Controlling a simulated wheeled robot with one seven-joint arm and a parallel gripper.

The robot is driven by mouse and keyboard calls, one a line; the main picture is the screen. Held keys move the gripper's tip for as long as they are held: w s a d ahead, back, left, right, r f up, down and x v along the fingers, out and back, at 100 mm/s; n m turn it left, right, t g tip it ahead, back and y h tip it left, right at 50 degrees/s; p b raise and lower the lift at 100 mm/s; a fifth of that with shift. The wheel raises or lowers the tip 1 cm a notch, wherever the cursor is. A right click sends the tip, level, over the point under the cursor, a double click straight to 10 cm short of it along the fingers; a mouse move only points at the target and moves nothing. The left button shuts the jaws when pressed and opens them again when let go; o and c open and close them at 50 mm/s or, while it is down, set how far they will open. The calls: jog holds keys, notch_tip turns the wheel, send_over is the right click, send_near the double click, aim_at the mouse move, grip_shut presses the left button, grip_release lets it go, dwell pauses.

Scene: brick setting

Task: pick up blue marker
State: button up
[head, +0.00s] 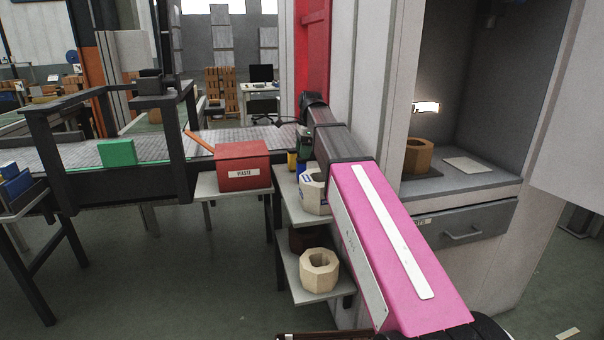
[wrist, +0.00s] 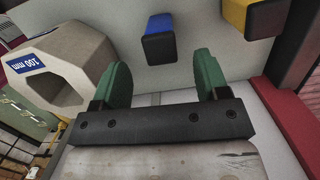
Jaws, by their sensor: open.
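The blue marker (wrist: 158,44) shows in the wrist view as a short, blocky blue piece with a dark end face. It is at the upper middle, ahead of the gap between my fingertips. My gripper (wrist: 161,66) is open and empty, its two green fingers spread to either side of the marker's line and apart from it. In the head view my gripper (head: 305,145) is over the small shelf, mostly hidden by my arm. A bit of blue beside it there is too small to tell clearly.
A yellow block (wrist: 254,18) is right of the marker. A pale octagonal block labelled 100 mm (wrist: 70,65) stands close on the left. In the head view a red waste box (head: 243,164) stands left of the shelf (head: 292,203).

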aim_at(301, 164)
jog(key=shift+a+f, duration=0.25)
jog(key=shift+f, duration=1.3)
jog(key=shift+a+f, duration=0.2)
jog(key=shift+f, duration=1.3)
jog(key=c, duration=1)
